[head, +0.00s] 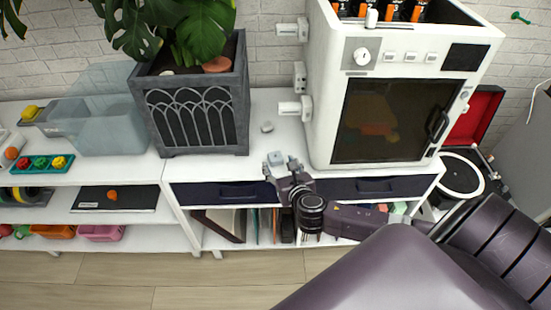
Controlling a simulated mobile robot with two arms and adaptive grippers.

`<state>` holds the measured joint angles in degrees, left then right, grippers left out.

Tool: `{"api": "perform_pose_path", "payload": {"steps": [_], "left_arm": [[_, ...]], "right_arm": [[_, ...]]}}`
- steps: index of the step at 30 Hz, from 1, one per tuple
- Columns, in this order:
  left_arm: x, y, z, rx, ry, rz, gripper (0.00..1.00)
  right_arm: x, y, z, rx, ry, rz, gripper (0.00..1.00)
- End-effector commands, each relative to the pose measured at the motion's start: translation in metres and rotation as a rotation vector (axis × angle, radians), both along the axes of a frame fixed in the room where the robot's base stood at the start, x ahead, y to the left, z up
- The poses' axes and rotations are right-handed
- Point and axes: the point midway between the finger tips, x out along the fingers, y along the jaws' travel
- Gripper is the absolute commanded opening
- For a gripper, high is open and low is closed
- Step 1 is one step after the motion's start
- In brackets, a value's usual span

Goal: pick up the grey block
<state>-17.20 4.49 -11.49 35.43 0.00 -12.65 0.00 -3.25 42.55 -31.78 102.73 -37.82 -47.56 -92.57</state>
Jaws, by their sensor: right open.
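A small grey block (267,127) lies on the white cabinet top, between the planter and the white oven-like machine. My right gripper (282,163) is at the front edge of this top, nearer to me than the block and apart from it. Its fingers are spread. A small pale blue-grey piece (275,158) shows at its left fingertip; I cannot tell whether it is a separate thing or part of the finger. My left gripper is not in view.
The dark planter (198,110) stands left of the block. The white machine (385,110), with knobs on its left side, stands close on the right. A clear bin (105,132) is further left. The white top around the block is bare.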

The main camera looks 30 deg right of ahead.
Motion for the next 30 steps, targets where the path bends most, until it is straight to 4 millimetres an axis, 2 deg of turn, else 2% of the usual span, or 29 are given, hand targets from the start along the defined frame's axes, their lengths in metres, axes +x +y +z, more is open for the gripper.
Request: {"api": "perform_pose_path", "payload": {"steps": [18,26,30], "left_arm": [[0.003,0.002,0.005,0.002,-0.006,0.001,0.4],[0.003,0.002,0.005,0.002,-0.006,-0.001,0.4],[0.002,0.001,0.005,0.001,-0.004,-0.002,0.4]], "right_arm": [[0.056,-0.023,-0.025,0.008,0.0,-0.005,0.54],[0.058,-0.023,-0.027,0.009,0.001,-0.003,0.54],[0.058,-0.023,-0.027,0.008,0.001,-0.004,0.41]]}}
